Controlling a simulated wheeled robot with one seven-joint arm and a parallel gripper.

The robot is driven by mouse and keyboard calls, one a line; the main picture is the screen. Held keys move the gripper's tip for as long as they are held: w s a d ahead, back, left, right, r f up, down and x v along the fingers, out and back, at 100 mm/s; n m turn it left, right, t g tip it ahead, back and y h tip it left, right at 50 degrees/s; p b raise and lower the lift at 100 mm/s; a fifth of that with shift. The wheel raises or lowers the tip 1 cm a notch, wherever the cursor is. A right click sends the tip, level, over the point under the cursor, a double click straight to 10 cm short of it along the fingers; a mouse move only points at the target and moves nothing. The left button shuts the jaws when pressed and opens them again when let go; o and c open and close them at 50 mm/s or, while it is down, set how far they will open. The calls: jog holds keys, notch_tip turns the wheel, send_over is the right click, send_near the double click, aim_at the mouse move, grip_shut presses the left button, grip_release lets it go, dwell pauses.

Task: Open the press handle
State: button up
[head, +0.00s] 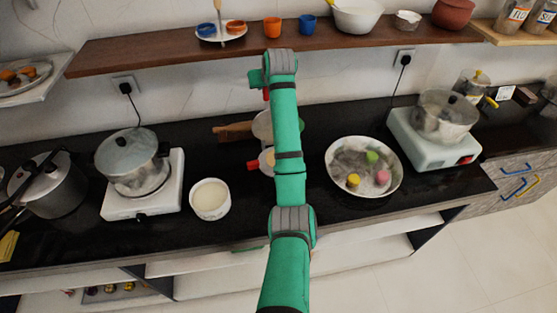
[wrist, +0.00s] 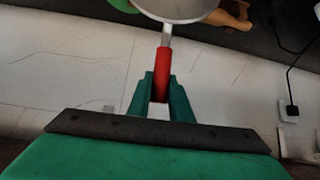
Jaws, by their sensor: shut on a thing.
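The press stands on the black counter behind my arm, largely hidden by it in the head view. Its upper round plate (head: 262,125) appears tilted up against the wall side, above a lower pale plate (head: 265,158). A red grip (head: 253,165) sticks out to the left of the lower plate. My gripper (wrist: 161,84) is shut on the red press handle (wrist: 164,66), with a finger on each side. A metal rod joins this handle to a round grey plate (wrist: 180,8) at the top of the wrist view. The handle's red end also shows in the head view (head: 266,93).
A wooden shelf (head: 180,50) with cups and bowls runs close above my gripper. A white bowl (head: 210,200) stands left of my arm, a pan (head: 340,180) with coloured pieces right of it. Pots on burners stand at both sides. A wooden roller-like thing (head: 232,132) lies left of the press.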

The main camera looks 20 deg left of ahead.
jog(key=shift+a, duration=0.2)
jog(key=shift+w+a+f, duration=0.1)
jog(key=shift+w, duration=0.05)
jog(key=shift+w+a+f, duration=0.25)
jog(key=shift+w+a, duration=0.2)
jog(key=shift+w, duration=0.2)
jog(key=o, duration=0.9)
